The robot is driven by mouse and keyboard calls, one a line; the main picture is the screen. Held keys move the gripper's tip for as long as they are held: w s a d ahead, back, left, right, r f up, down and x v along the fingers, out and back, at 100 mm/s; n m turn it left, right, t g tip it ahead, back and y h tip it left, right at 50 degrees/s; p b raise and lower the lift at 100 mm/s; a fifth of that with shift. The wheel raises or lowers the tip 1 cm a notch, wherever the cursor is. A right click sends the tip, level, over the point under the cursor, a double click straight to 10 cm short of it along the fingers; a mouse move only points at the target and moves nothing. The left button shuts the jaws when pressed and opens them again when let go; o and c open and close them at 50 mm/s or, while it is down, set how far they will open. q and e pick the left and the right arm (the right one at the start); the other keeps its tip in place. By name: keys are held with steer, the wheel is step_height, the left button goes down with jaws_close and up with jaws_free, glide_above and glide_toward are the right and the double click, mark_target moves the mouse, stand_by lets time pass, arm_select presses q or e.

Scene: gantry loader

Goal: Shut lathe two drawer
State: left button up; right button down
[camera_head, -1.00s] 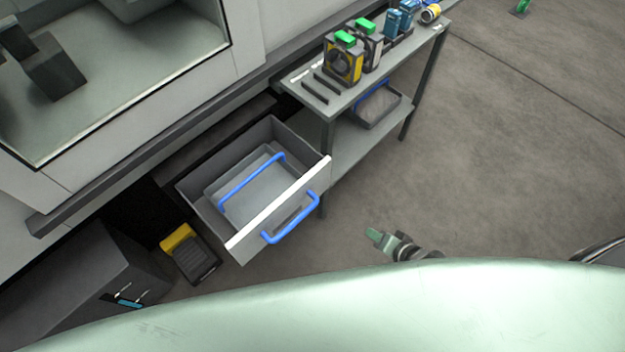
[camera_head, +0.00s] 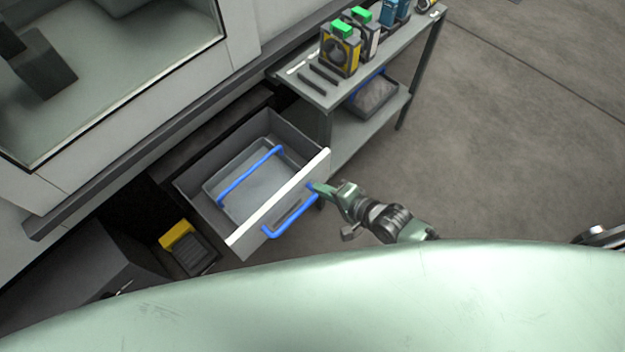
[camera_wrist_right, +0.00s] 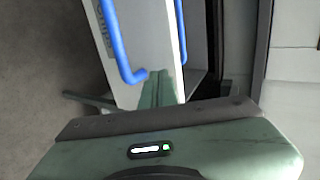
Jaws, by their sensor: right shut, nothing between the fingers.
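The drawer (camera_head: 200,214) under the lathe stands pulled out, with a white-edged front and a blue handle (camera_head: 290,222) on its outer face. A grey bin with a blue bar handle (camera_head: 250,175) sits inside it. My right gripper (camera_head: 315,186) is shut and empty, with its tips at the right end of the drawer's handle. In the right wrist view, the fingertips (camera_wrist_right: 160,85) are beside the end of the blue handle (camera_wrist_right: 118,45), in front of the drawer's front panel (camera_wrist_right: 150,35). Whether they touch the panel I cannot tell.
A grey workbench (camera_head: 325,95) with boxed parts on top and a bin (camera_head: 372,95) on its lower shelf stands right of the drawer. A yellow and black box (camera_head: 188,245) is on the floor below. Open floor (camera_head: 510,150) lies to the right.

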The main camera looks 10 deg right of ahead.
mark_target(304, 177)
steer(key=shift+w+a, duration=0.55)
steer(key=shift+w, duration=0.2)
steer(key=shift+w+a, duration=0.5)
steer(key=shift+w, duration=0.2)
steer(key=shift+r, duration=0.1)
steer(key=w+a+b, duration=0.2)
steer(key=w+a, duration=0.3)
steer(key=w, duration=0.1)
steer(key=w+a+b, duration=0.3)
steer(key=w+a, duration=0.1)
steer(key=w, duration=0.3)
steer(key=w+a+b, duration=0.3)
steer(key=w+a, duration=0.2)
steer(key=w, duration=0.1)
steer(key=shift+w+a, duration=0.3)
steer(key=shift+w, duration=0.1)
steer(key=shift+w+a+r+b, duration=0.1)
steer(key=shift+w+a+b, duration=0.15)
steer(key=shift+w+b, duration=0.15)
steer(key=shift+r, duration=0.1)
